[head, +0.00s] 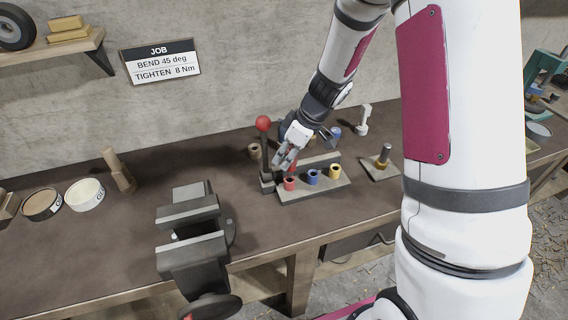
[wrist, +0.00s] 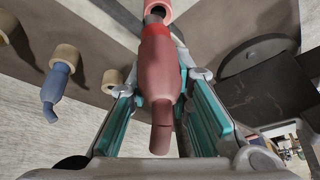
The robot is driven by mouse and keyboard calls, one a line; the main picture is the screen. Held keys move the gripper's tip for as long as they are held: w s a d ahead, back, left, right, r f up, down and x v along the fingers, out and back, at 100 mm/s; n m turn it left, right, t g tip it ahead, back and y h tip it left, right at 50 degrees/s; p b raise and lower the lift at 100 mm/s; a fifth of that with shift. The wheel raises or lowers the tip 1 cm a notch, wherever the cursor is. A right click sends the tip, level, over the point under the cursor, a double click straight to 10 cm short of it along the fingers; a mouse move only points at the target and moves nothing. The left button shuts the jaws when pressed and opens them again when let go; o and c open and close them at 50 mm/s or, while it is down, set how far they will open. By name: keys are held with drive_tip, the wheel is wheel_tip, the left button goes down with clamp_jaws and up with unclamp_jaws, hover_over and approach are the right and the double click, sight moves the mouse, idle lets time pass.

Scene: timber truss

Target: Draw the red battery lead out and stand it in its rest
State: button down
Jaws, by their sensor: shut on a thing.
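The red battery lead (wrist: 160,75) fills the middle of the wrist view, with its bent tail toward the camera. My gripper (wrist: 158,85) is shut on it, with a teal-padded finger on each side. The lead's dark pin points at the hole of the red socket (wrist: 166,8); how deep it sits I cannot tell. In the head view my gripper (head: 286,161) is just above the red socket (head: 290,184), largely hiding the lead. Behind it are wooden rings, one empty (head: 254,151). In the wrist view a blue lead (wrist: 54,92) stands in a wooden ring (wrist: 66,55).
Blue (head: 313,177) and yellow (head: 335,171) sockets stand beside the red one on a board. A red-knobbed lever (head: 264,124) rises close to my gripper's left. A vise (head: 190,235) stands front left; a post on a plate (head: 382,162) is at right.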

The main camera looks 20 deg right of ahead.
drive_tip(key=s+a+r+p, duration=0.1)
drive_tip(key=s, duration=1.5)
drive_tip(key=shift+a, duration=0.15)
drive_tip(key=c, duration=2.1)
unclamp_jaws()
clamp_jaws()
drive_tip(key=shift+s, duration=0.1)
